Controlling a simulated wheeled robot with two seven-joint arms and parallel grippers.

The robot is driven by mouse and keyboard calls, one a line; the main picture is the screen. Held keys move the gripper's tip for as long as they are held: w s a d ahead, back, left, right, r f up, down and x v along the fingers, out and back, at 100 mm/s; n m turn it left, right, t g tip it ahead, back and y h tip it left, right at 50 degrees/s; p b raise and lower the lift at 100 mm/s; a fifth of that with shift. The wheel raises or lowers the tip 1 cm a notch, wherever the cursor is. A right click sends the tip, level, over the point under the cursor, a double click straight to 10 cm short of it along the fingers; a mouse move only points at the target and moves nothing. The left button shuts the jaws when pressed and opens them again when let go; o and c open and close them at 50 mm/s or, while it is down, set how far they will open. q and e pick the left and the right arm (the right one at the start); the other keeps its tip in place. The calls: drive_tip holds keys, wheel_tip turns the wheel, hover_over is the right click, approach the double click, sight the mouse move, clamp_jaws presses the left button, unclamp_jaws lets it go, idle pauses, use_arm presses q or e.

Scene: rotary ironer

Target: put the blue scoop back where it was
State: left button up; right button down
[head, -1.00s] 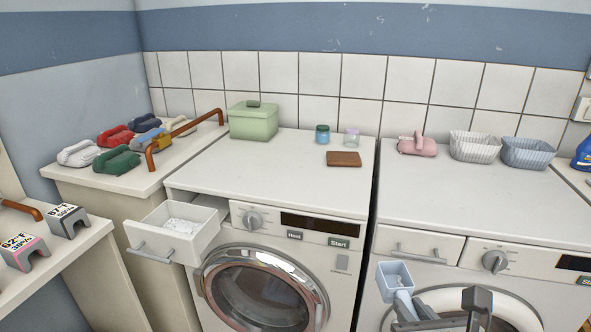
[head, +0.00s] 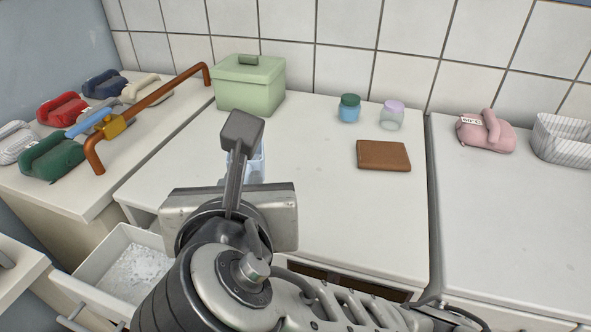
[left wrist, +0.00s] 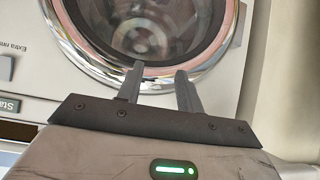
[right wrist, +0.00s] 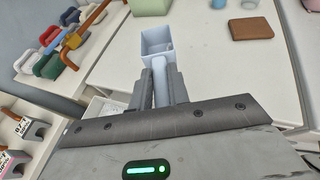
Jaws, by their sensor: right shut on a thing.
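The blue scoop (right wrist: 155,42) is pale blue with a square cup. In the right wrist view my right gripper (right wrist: 160,85) is shut on its handle, with the cup pointing away from me. In the head view my right gripper (head: 240,140) is over the left washer's white top and mostly hides the scoop (head: 257,165). The green lidded box (head: 250,85) stands behind it, lid on. The open drawer (head: 95,255) with white powder is at lower left. My left gripper (left wrist: 161,80) is open and empty in front of a round washer door (left wrist: 150,30).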

drive_tip(key=w+d+f, duration=0.2)
drive_tip(key=w, duration=0.1)
drive_tip(key=w+d+f, duration=0.2)
drive_tip(key=w+f, duration=0.1)
drive_tip(key=w, duration=0.1)
drive_tip(key=w+d+f, duration=0.2)
drive_tip(key=w+f, duration=0.1)
drive_tip(key=shift+w+f, duration=0.15)
drive_tip(key=shift+w, duration=0.25)
drive_tip(key=shift+w+d+f, duration=0.15)
drive_tip(key=shift+f, duration=0.05)
use_arm(q)
drive_tip(key=shift+s, duration=0.15)
use_arm(e)
drive_tip(key=shift+w+d+f, duration=0.1)
drive_tip(key=shift+w+f, duration=0.05)
drive_tip(key=shift+f, duration=0.85)
drive_tip(key=shift+w+d+f, duration=0.1)
drive_tip(key=shift+w+f, duration=0.05)
drive_tip(key=shift+f, duration=0.8)
drive_tip(key=shift+f, duration=0.1)
drive_tip(key=c, duration=1.3)
unclamp_jaws()
drive_tip(key=shift+c, duration=0.2)
